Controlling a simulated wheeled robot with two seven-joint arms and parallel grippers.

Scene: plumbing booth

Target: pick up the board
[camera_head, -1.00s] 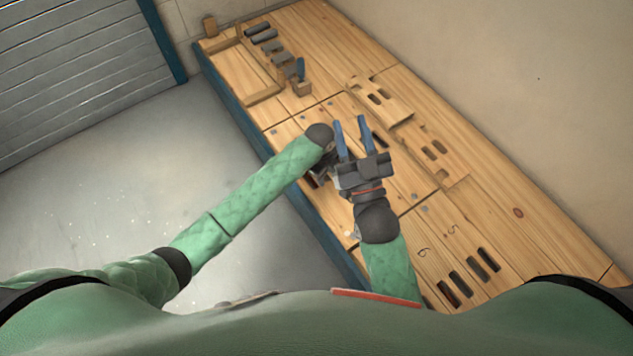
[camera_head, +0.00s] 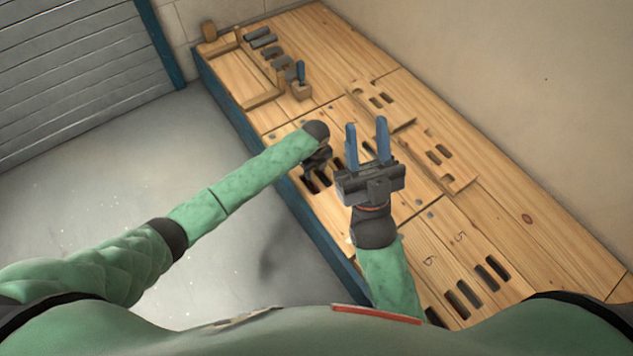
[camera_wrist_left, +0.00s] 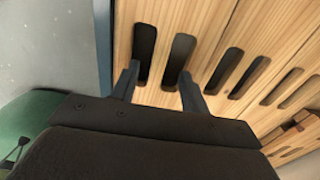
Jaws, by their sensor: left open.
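Two loose pale wooden boards with dark slots lie on the bench in the head view: one at the back (camera_head: 401,113) and one further right (camera_head: 457,175). I cannot tell which one is meant. My left gripper (camera_head: 314,170) is low over the bench's slotted front part, left of both boards; its fingertips are hard to see there. In the left wrist view my left gripper (camera_wrist_left: 160,84) has its two fingers apart beside dark slots, with no board between them. My right gripper (camera_head: 367,138) is open and empty, its blue fingers pointing toward the back, nearer me than the boards.
The wooden bench (camera_head: 540,215) runs along the wall. At its far left end are a wooden frame (camera_head: 262,100), several dark blocks and a small block with a blue-handled tool (camera_head: 301,85). Numbered slots lie at the near right. Grey floor is clear on the left.

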